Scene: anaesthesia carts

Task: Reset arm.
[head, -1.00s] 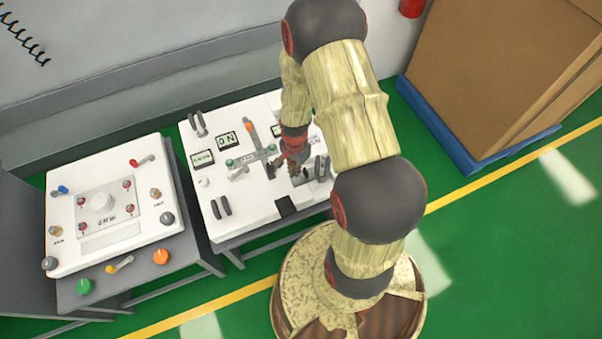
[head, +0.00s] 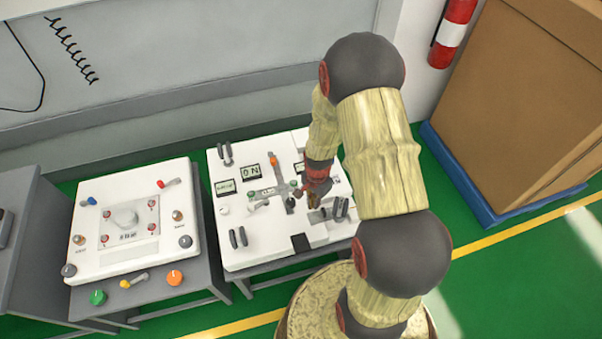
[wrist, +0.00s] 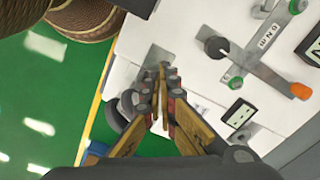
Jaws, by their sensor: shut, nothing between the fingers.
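My gripper (head: 315,199) is over the right part of the white panel (head: 262,238) on the cart nearest my arm. In the wrist view my gripper (wrist: 163,72) has its fingertips together with nothing between them. A dark round knob (wrist: 216,48) on a grey bar lies right of the fingertips there, apart from them. My arm is bent over the panel and hides part of its right side. I cannot tell how high the fingertips are above the panel.
A second white panel (head: 115,258) with a dial, knobs and levers stands on a cart at left. Cardboard boxes (head: 510,110) on a blue pallet (head: 468,185) stand at right. A red and white cylinder (head: 453,32) is on the back wall. Green floor is open at the right.

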